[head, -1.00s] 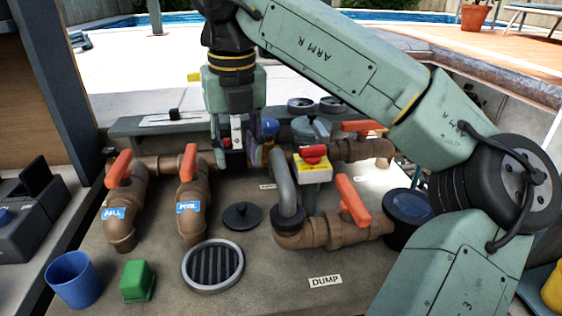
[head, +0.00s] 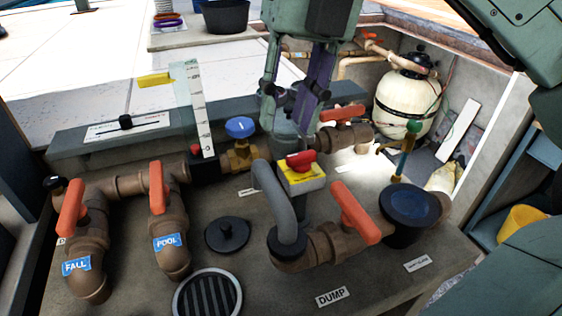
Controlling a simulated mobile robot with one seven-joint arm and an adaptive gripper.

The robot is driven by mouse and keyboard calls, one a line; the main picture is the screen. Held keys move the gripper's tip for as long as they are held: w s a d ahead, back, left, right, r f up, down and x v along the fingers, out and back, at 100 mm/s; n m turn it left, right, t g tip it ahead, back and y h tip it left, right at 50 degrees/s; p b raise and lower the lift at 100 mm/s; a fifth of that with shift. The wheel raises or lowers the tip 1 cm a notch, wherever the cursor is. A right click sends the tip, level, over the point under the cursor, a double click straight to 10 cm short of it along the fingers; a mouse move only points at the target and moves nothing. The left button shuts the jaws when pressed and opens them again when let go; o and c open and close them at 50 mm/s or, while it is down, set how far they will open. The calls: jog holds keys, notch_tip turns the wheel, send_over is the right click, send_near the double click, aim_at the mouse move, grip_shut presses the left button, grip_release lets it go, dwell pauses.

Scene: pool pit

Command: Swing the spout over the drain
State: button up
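The spout (head: 275,200) is a grey bent pipe rising from a black collar (head: 287,243) on the brown DUMP pipe. Its bend leans up and to the left; I cannot clearly see its mouth. The drain (head: 207,297) is a round, dark slatted grate with a pale rim at the bottom edge, left of and nearer than the collar. The spout's visible part is not over it. My gripper (head: 287,125) is open and empty, pointing down behind the spout, with its fingers in front of a grey pot. I cannot tell whether they touch the pot.
Orange-handled FALL (head: 75,240) and POOL (head: 165,220) valves stand left. A black knobbed lid (head: 227,233) lies between POOL and the spout. A yellow box with a red knob (head: 301,172), an orange DUMP handle (head: 354,213) and a black basket (head: 409,212) crowd the right.

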aim_at(273, 181)
jog(key=f, duration=0.3)
jog(key=a+f, duration=0.1)
jog(key=f, duration=0.3)
jog(key=a+f, duration=0.1)
jog(key=f, duration=0.2)
jog(key=shift+s+f, duration=0.25)
jog(key=shift+s, duration=0.15)
jog(key=shift+c, duration=0.4)
grip_shut()
